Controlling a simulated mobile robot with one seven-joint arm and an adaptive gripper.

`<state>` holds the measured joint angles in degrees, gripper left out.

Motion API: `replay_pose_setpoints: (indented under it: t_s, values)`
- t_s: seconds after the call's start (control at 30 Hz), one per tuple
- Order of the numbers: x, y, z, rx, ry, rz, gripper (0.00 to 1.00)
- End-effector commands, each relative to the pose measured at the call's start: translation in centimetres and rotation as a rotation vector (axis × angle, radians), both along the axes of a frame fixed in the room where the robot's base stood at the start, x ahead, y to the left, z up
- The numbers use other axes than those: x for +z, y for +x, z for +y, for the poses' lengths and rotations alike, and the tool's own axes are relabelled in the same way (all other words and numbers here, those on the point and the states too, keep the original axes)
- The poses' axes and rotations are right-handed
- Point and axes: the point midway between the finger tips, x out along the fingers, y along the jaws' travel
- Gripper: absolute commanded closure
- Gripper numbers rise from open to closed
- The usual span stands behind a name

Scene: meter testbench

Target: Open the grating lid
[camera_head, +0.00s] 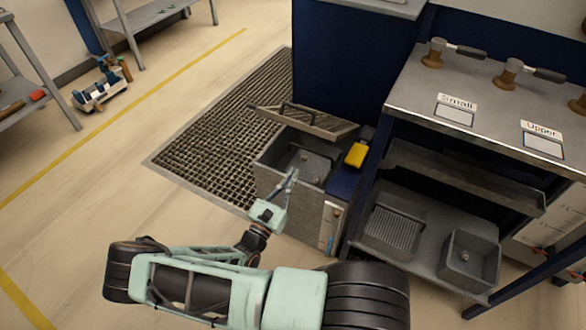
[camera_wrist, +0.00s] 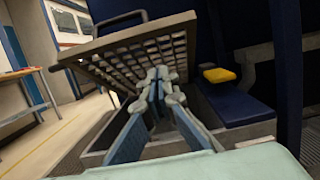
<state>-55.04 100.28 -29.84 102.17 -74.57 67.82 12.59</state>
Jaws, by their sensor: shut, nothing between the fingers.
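The grating lid (camera_head: 312,122) is a grey slotted plate with a dark bar handle (camera_head: 298,108). It is tilted up over the back of a grey metal box (camera_head: 283,196), whose inside shows. In the wrist view the lid (camera_wrist: 135,45) slants up, its handle (camera_wrist: 120,20) on the far upper edge. My gripper (camera_head: 291,174) is shut and empty over the front of the box opening. In the wrist view its fingertips (camera_wrist: 156,77) are at the underside of the lid. I cannot tell whether they touch it.
A yellow object (camera_head: 356,154) sits on the blue ledge right of the box. A metal bench (camera_head: 480,90) with Small and Upper labels stands to the right, trays on its lower shelf.

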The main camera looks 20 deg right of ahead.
Motion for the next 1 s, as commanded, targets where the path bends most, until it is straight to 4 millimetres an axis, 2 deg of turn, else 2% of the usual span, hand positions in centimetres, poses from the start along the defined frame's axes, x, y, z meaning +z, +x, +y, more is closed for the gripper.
replay_pose_setpoints:
  t_s: [0.4, 0.5, 0.63, 1.0]
  values:
    - [1.9, 5.1, -6.7, -0.004, 0.0, 0.0, 1.0]
    - [3.5, 5.5, -7.2, -0.003, 0.001, 0.001, 1.0]
    - [4.6, 6.0, -7.7, -0.002, 0.002, 0.001, 1.0]
    - [5.2, 6.2, -8.0, -0.002, 0.001, 0.003, 1.0]
